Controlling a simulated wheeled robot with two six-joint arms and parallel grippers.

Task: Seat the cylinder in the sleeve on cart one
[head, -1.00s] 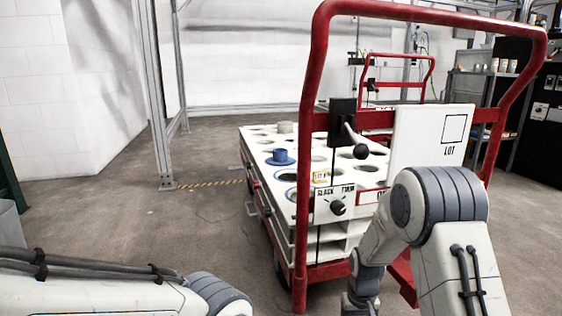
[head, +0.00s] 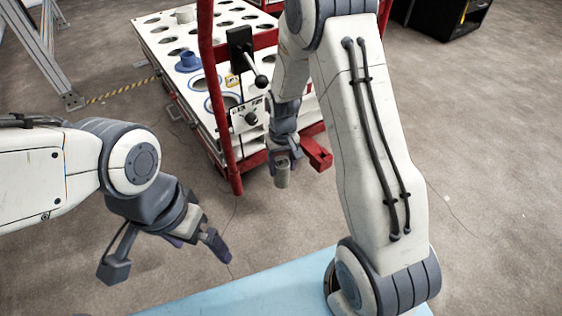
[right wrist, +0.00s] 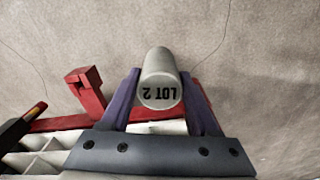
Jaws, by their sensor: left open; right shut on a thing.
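The cylinder (right wrist: 160,82) is pale grey and marked "LOT 2". My right gripper (right wrist: 158,105) is shut on it, with a purple finger on each side. In the head view the cylinder (head: 282,179) hangs below the right gripper (head: 283,158), in front of the cart's near end and over the floor. The cart (head: 150,43) has a white top with rows of round holes and a red handle frame. A blue flanged sleeve (head: 189,62) stands on its top. I cannot read a cart number. My left gripper (head: 200,238) is open and empty, low at the left.
A red bracket (head: 316,155) juts from the cart's near end beside the right gripper. A black-knobbed lever (head: 258,76) stands on the handle frame. A grey cylindrical piece (head: 185,14) stands farther back on the cart top.

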